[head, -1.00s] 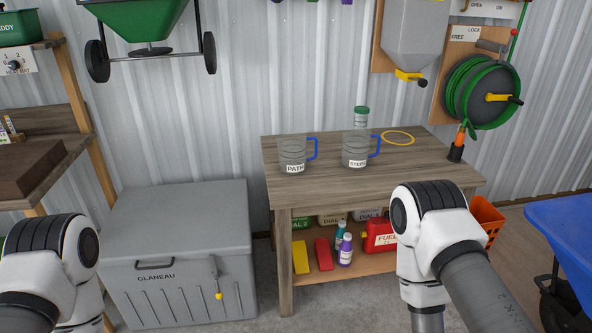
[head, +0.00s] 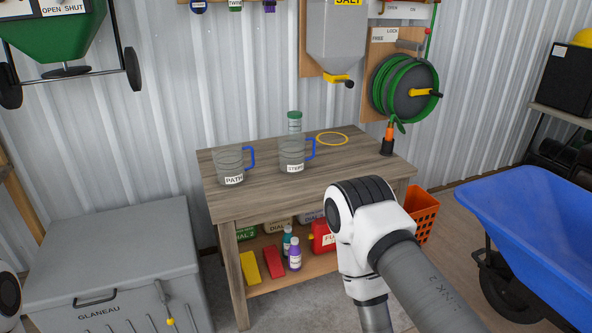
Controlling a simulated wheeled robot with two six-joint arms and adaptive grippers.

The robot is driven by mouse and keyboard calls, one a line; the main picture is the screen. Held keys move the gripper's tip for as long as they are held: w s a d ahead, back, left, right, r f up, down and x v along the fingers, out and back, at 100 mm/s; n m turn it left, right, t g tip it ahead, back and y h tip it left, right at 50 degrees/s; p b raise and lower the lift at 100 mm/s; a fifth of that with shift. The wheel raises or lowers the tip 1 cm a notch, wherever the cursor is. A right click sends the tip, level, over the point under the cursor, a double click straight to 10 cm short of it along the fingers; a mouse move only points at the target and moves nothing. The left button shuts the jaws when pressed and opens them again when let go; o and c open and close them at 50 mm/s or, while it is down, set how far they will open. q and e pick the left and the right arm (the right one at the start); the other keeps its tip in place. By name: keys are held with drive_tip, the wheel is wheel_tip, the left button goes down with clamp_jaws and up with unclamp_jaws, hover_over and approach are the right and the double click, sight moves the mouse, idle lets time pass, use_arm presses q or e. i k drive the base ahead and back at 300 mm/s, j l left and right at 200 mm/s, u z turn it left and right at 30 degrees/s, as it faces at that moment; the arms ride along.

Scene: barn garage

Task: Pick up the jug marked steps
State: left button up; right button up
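The jug marked STEPS (head: 291,156) is a clear jug with a blue handle on its right side. It stands upright on the wooden table (head: 270,193). A similar clear jug marked PATH (head: 229,166) stands to its left, also with a blue handle. My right arm comes in from the lower right, in front of the table and short of the jugs. Its gripper is out of the frame below. Only a bit of my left arm shows at the left edge, and its gripper is not in view.
A green-lidded container (head: 295,122) stands just behind the STEPS jug, and a yellow ring (head: 332,139) lies to its right. A grey chest (head: 110,262) is left of the table. An orange basket (head: 422,214) and a blue wheelbarrow (head: 530,230) are to the right.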

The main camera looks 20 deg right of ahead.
sight(291, 146)
drive_tip(key=i+l, duration=0.25)
drive_tip(key=l, duration=0.2)
drive_tip(key=i+l, duration=0.55)
drive_tip(key=l, duration=0.3)
